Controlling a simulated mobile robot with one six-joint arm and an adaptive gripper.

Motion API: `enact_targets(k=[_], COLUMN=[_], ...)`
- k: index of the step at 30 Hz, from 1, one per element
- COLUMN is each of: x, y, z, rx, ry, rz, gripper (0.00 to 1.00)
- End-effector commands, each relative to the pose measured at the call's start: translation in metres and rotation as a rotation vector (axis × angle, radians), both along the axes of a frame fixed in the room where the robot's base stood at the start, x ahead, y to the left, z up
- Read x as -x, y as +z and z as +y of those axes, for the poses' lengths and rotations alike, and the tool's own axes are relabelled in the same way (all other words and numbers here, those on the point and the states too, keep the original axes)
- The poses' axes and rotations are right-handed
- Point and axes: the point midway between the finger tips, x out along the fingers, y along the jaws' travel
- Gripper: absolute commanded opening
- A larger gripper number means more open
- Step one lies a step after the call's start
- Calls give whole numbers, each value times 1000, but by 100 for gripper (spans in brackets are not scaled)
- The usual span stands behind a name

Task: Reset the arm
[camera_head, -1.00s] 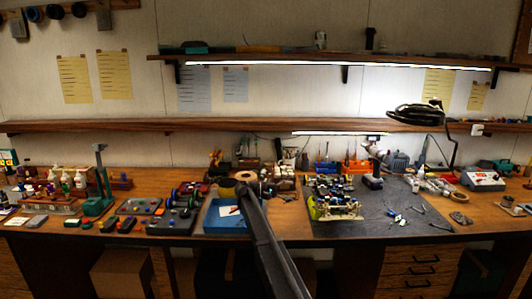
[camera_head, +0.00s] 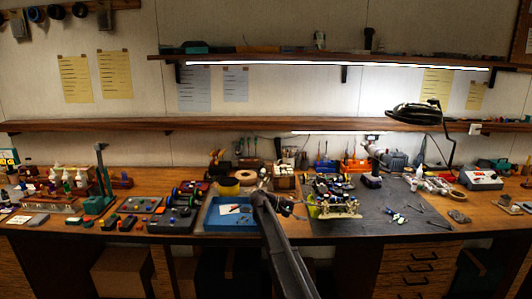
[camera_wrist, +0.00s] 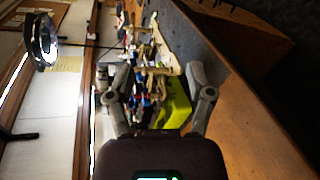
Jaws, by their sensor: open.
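My gripper (camera_head: 287,206) is at the left end of the RC car (camera_head: 340,208) on the dark mat, with my arm reaching up from the bottom. In the wrist view my gripper (camera_wrist: 157,88) has its two fingers spread wide. A yellow-green part (camera_wrist: 176,104) and the car's chassis (camera_wrist: 150,82) show between and beyond the fingers. The yellow-green part also shows in the head view (camera_head: 313,206), beside the car's left end. No object is visibly gripped. Contact between the fingers and the part cannot be told.
A blue tray (camera_head: 215,221) lies just left of my gripper, with a tape roll (camera_head: 229,187) behind it. The desk lamp (camera_head: 418,113) overhangs the right side. The mat (camera_head: 385,224) is mostly bare at right, with a few small tools. Shelves run above.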

Motion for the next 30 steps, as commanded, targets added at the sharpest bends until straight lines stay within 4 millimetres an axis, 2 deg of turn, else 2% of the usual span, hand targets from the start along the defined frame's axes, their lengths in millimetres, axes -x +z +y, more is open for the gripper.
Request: enact_targets(k=[1,6,14,24,30], x=[20,79,175,300,355], y=[-7,-39,-86,-126,-134], z=[-11,-37,-57,-46,-30], rx=[-40,-228,-548,-966,-1170], ry=[-5,-23,-72,-169,-230], rz=[-1,-12,-51,-134,-186], gripper=[68,68,68,68,68])
